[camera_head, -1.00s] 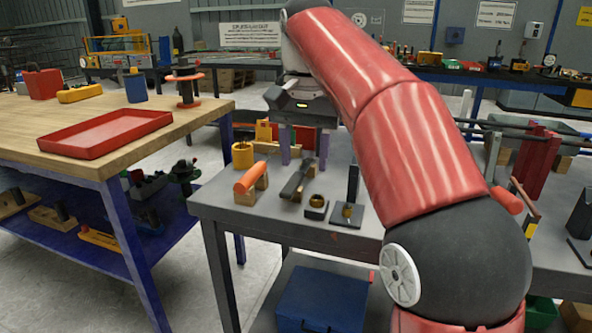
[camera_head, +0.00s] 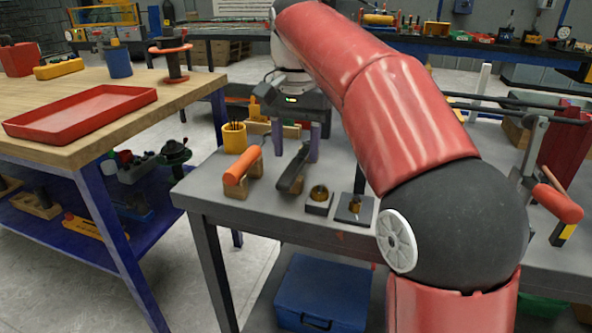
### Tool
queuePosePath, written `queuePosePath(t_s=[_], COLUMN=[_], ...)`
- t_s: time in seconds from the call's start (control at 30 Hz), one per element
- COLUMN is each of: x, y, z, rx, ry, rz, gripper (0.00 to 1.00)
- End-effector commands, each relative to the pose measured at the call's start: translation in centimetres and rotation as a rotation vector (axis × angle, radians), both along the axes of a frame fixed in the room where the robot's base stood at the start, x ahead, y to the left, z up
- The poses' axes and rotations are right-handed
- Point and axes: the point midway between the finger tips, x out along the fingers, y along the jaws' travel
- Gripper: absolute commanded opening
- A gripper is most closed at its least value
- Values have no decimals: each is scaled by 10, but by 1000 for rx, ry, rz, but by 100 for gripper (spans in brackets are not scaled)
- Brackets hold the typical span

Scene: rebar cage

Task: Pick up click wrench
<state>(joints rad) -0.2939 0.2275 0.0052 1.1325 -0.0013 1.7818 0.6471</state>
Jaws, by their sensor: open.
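A dark, long-handled tool (camera_head: 294,168) rests tilted on a wooden block on the grey table; it may be the click wrench, but I cannot tell for sure. Beside it to the left, an orange-handled tool (camera_head: 243,166) lies on another wooden block. My gripper (camera_head: 296,140) is open and points down, its two purplish fingers apart. In the picture the fingers stand on either side of the dark tool's far end. Nothing shows held between them. I cannot tell how high or how far behind the tool they are. My red arm hides part of the table.
The grey table (camera_head: 235,200) also bears a yellow cup (camera_head: 234,138) and two dark square blocks with brass parts (camera_head: 319,200) (camera_head: 354,208). A wooden table with a red tray (camera_head: 78,112) is at the left.

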Motion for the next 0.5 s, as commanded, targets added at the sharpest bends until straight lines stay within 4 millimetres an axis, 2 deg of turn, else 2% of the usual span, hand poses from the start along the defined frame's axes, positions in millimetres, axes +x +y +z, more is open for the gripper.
queuePosePath(t_s=[0.03, 0.13, 0.4, 0.5], x=[-1, 0, 0, 0], y=[0, 0, 0, 0], z=[-10, -19, -20, -20], rx=[0, -1, 0, 0], ry=[2, 1, -1, 0], rz=[1, 1, 1, 1], gripper=[49, 49, 49, 37])
